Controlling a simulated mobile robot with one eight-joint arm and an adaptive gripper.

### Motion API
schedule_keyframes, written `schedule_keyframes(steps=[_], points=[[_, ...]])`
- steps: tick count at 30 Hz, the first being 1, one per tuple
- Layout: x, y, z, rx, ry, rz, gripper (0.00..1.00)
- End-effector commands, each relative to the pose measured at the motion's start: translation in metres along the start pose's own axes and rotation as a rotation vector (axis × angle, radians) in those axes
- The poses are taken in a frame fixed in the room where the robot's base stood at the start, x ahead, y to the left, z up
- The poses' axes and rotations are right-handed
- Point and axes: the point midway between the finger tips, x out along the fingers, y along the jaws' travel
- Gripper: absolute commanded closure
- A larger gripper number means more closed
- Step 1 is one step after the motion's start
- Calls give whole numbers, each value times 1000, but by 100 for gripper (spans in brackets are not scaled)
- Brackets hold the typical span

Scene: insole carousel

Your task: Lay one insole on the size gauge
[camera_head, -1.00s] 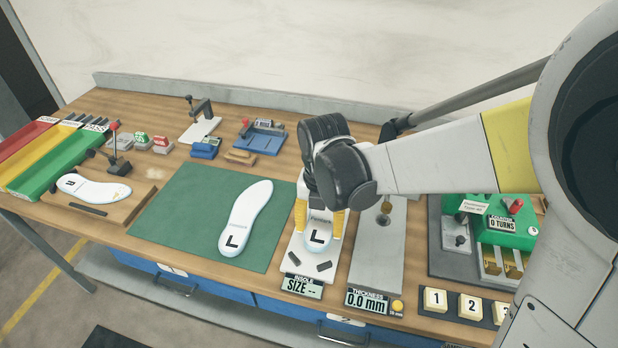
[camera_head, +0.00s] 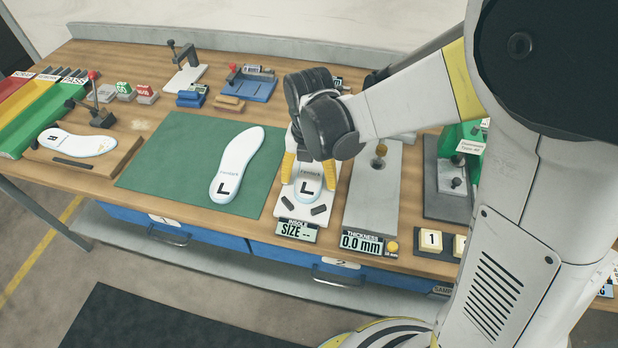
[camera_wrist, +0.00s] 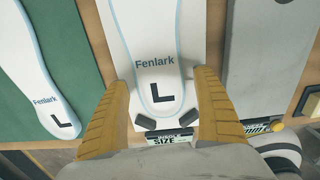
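A white insole marked L (camera_head: 308,186) lies along the white size gauge (camera_head: 290,215), its heel close to the two dark stops. The gauge display (camera_head: 297,231) reads "SIZE --". My gripper (camera_head: 308,178) is low over the gauge, one yellow finger on each side of the heel. In the wrist view the gripper (camera_wrist: 160,82) is open, with gaps between the fingers and the insole (camera_wrist: 158,65). My gripper hides the insole's toe in the head view. Another L insole (camera_head: 237,165) lies on the green mat (camera_head: 165,160). An R insole (camera_head: 75,142) lies on a wooden board at left.
The thickness gauge (camera_head: 370,205), reading 0.0 mm, stands close on the right of the size gauge. Red, yellow and green trays (camera_head: 40,118) are at far left. A blue fixture (camera_head: 248,85) and a small press (camera_head: 185,72) stand at the back. Much of the mat is bare.

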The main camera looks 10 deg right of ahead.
Motion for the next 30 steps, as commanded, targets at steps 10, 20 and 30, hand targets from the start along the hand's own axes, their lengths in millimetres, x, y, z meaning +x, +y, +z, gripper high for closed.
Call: schedule_keyframes(steps=[10, 20, 30], points=[[-7, 0, 0, 0, 0, 0, 22], [-76, 0, 0, 0, 0, 0, 22], [-123, -1, 0, 13, -2, 1, 22]])
